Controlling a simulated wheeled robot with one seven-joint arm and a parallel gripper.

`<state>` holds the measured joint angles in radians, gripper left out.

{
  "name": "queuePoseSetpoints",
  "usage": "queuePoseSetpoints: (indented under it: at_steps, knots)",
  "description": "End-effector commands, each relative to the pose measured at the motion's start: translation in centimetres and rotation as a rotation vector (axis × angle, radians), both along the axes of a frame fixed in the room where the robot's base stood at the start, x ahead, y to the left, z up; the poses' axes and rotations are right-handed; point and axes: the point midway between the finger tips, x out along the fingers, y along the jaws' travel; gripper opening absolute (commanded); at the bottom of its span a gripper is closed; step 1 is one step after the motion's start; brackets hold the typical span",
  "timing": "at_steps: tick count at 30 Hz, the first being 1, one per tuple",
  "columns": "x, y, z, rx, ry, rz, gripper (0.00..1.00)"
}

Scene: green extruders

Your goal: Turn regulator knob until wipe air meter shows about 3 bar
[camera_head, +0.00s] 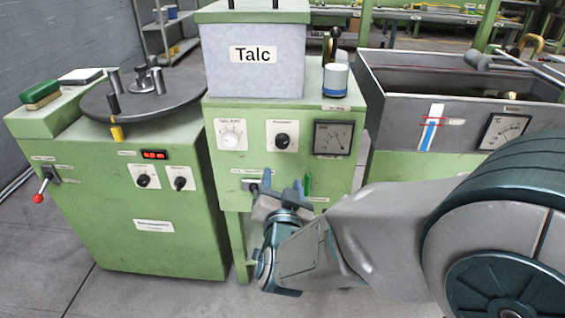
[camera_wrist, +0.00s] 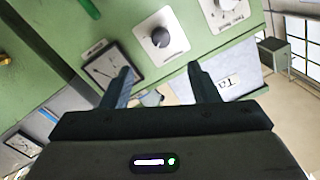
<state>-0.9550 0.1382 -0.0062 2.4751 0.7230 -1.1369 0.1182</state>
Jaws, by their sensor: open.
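A black knob (camera_head: 282,141) on a white plate sits mid-panel on the green machine under the Talc box; it also shows in the wrist view (camera_wrist: 160,38). Right of it is a dark square meter (camera_head: 333,138), also in the wrist view (camera_wrist: 103,69). Its needle is faint and its scale is too small to read. Small labels are illegible, so I cannot confirm which is the regulator or wipe air meter. My gripper (camera_head: 283,182) is open and empty, below the knob in the head view. In the wrist view its fingers (camera_wrist: 159,68) are apart, and the knob is clear of them.
A white dial (camera_head: 231,135) is left of the knob. A green handle (camera_head: 307,184) stands out close right of my gripper. The Talc box (camera_head: 254,72) stands above. A left machine (camera_head: 117,211) has a round plate and a red-tipped lever; a grey trough (camera_head: 400,95) is right.

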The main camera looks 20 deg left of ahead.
Motion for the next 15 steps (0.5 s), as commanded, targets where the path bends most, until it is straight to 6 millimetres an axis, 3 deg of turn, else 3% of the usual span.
queuePoseSetpoints:
  at_steps: [7,15]
  knots:
    - [1.6,0.7,-0.2,0.008,-0.020,-0.010,0.55]
    - [7.1,2.4,-0.3,0.008,-0.021,-0.009,0.55]
